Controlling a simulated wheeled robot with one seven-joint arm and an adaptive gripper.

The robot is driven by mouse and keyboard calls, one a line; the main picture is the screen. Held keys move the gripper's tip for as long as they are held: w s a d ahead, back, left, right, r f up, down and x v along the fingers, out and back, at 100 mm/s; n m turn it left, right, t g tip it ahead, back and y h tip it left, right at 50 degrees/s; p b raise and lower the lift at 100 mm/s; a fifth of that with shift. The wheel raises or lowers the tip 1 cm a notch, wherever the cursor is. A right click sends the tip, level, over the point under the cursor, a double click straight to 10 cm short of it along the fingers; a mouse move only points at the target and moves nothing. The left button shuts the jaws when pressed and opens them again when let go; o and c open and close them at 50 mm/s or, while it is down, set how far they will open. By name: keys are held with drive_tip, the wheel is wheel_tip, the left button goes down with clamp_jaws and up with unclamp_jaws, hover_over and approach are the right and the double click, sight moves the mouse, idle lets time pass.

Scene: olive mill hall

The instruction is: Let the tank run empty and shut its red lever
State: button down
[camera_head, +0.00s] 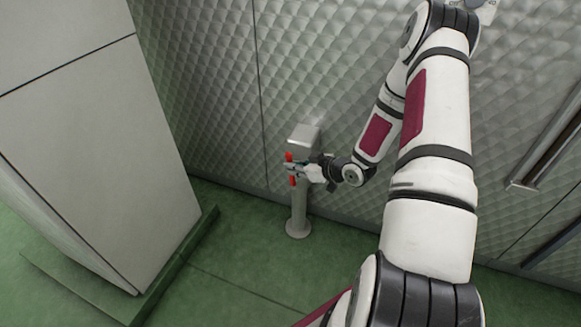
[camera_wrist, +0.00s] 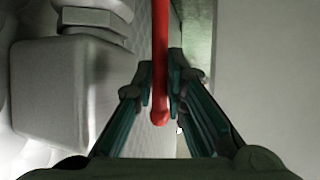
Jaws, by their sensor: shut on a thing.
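The red lever (camera_head: 291,170) stands upright at the left side of a grey metal box on a post (camera_head: 298,205). In the wrist view the red lever (camera_wrist: 160,60) runs down from the top edge, its rounded end between my fingers. My gripper (camera_head: 300,172) reaches it from the right and is shut on it; my gripper's fingertips (camera_wrist: 161,85) show on both sides of the lever. The box (camera_wrist: 68,85) fills the left of the wrist view, with a nut-like fitting above it. The tank's contents cannot be seen.
A tall pale cabinet-like block (camera_head: 95,140) stands at the left on a green plinth. A quilted metal wall (camera_head: 330,70) runs behind the post. A rail (camera_head: 545,145) is on the wall at the right. Green floor (camera_head: 240,260) is clear between the block and the post.

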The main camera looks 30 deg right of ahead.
drive_tip(key=shift+s+d, duration=0.15)
drive_tip(key=shift+s, duration=0.05)
idle(0.4)
drive_tip(key=c, duration=1.6)
unclamp_jaws()
drive_tip(key=shift+f, duration=0.1)
drive_tip(key=shift+c, duration=0.2)
drive_tip(key=shift+s, duration=0.1)
drive_tip(key=v, duration=1.2)
drive_tip(key=shift+f, duration=0.15)
